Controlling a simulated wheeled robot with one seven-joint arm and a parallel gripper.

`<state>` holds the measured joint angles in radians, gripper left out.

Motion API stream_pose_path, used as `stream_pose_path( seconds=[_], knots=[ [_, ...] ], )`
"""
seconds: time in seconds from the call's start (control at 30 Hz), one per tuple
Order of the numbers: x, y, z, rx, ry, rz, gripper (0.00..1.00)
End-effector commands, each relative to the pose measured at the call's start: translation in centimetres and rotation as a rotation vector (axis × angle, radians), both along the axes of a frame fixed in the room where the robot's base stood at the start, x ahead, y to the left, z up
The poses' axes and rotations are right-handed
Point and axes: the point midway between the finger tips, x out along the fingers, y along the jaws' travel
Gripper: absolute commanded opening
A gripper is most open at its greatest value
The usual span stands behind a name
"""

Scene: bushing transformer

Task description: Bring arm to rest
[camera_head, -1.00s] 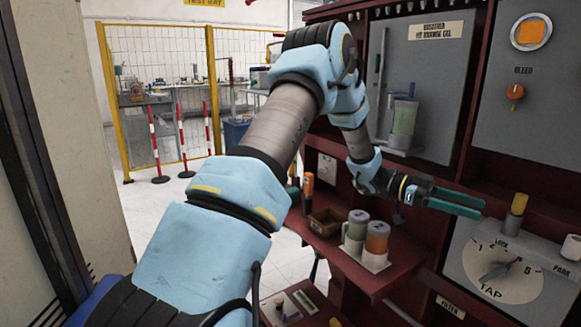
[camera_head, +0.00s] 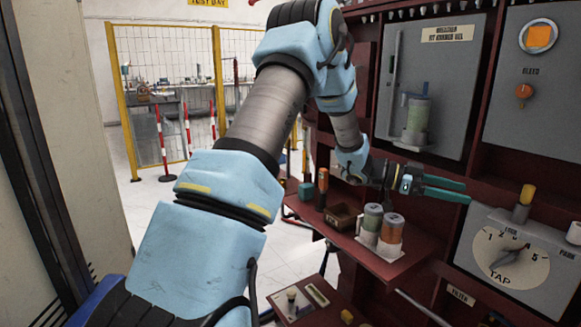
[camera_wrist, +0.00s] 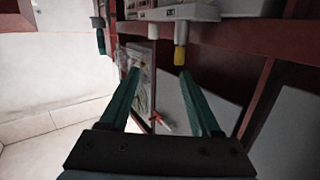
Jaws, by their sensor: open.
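My gripper (camera_head: 445,188) has green fingers and points to the right in the head view, in front of the dark red rack. In the wrist view my gripper (camera_wrist: 170,85) shows its two fingers spread apart with nothing between them. It is open and empty. My light blue arm reaches across the middle of the head view, bent at the elbow near the top. The gripper is above and left of the TAP dial (camera_head: 512,255) and apart from it.
The shelf (camera_head: 400,268) below the gripper bears two jars (camera_head: 390,228) and an orange-handled tool (camera_head: 322,182). A yellow-tipped peg (camera_head: 526,195) stands above the dial. A grey panel (camera_head: 440,65) is behind. Open floor and a yellow fence (camera_head: 160,90) lie at left.

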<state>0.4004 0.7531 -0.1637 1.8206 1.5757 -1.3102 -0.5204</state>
Motion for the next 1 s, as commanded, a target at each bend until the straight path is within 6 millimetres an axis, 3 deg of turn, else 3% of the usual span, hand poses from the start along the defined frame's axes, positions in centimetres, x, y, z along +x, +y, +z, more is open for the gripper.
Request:
stream_pose_path(
  seconds=[0.17, 0.27, 0.37, 0.43, 0.53, 0.67, 0.8, 0.9, 1.0],
  knots=[
    [4.9, 1.8, 0.3, 0.076, -0.056, 0.259, 0.64],
    [8.2, 4.2, 0.3, 0.148, -0.084, 0.446, 0.64],
    [11.9, 8.7, 0.1, 0.259, -0.095, 0.679, 0.64],
    [13.9, 13.2, -0.4, 0.362, -0.085, 0.858, 0.64],
    [14.9, 20.4, -1.5, 0.525, -0.034, 1.087, 0.64],
    [12.9, 29.5, -3.1, 0.741, 0.094, 1.327, 0.64],
    [7.1, 37.5, -4.9, 0.966, 0.31, 1.503, 0.64],
    [1.9, 41.2, -5.9, 1.097, 0.486, 1.567, 0.64],
    [-2.6, 42.9, -6.4, 1.187, 0.645, 1.588, 0.64]
  ],
)
